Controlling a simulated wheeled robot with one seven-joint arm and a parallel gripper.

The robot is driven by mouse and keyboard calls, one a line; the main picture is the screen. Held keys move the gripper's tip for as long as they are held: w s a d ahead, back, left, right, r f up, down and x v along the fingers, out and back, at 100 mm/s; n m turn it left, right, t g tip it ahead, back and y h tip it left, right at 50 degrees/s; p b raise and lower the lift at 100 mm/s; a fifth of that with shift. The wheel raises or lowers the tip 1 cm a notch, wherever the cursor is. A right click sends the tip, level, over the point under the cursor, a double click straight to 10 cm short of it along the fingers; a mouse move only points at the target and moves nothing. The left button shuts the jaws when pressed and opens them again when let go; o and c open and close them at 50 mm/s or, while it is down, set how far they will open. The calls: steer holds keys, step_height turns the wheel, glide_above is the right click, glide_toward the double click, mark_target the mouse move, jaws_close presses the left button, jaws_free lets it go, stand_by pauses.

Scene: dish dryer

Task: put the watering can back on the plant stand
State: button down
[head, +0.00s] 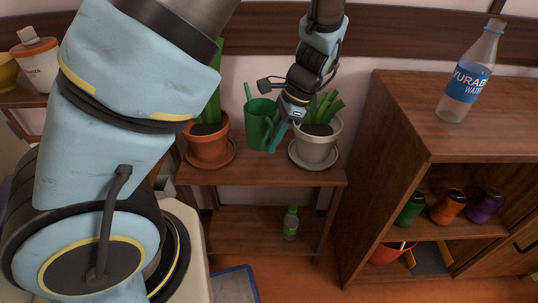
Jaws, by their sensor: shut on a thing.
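The green watering can (258,124) is upright at the top of the plant stand (262,174), between two potted plants. I cannot tell whether its base touches the board. My gripper (280,130) reaches down from above on the can's right side and is shut on it, at what looks like its handle. The fingertips are partly hidden against the can. The terracotta pot (208,148) stands to the left, partly behind my arm. The pale pot (315,148) stands close to the right of my gripper.
A wooden cabinet (400,125) to the right carries a water bottle (470,75) on top and several cans inside. A small green bottle (291,222) stands on the stand's lower shelf. A white bottle (36,60) is at far left.

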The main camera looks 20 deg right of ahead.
steer(key=shift+f, duration=2.6)
steer(key=shift+f, duration=0.1)
steer(key=c, duration=0.9)
jaws_free()
steer(key=shift+o, duration=0.2)
steer(key=v, duration=1.2)
steer(key=w+a+r+n+h, duration=0.1)
steer(key=a+r+n+h, duration=0.1)
steer(key=a+n, duration=0.7)
steer(key=w+a+r+n+t+h, duration=0.1)
steer(key=a+n, duration=0.7)
steer(key=a, duration=1.1)
step_height(320, 180, up, 2)
steer(key=shift+w+r+n+h, duration=0.1)
steer(key=shift+w+n+h, duration=0.25)
steer(key=shift+h, duration=0.55)
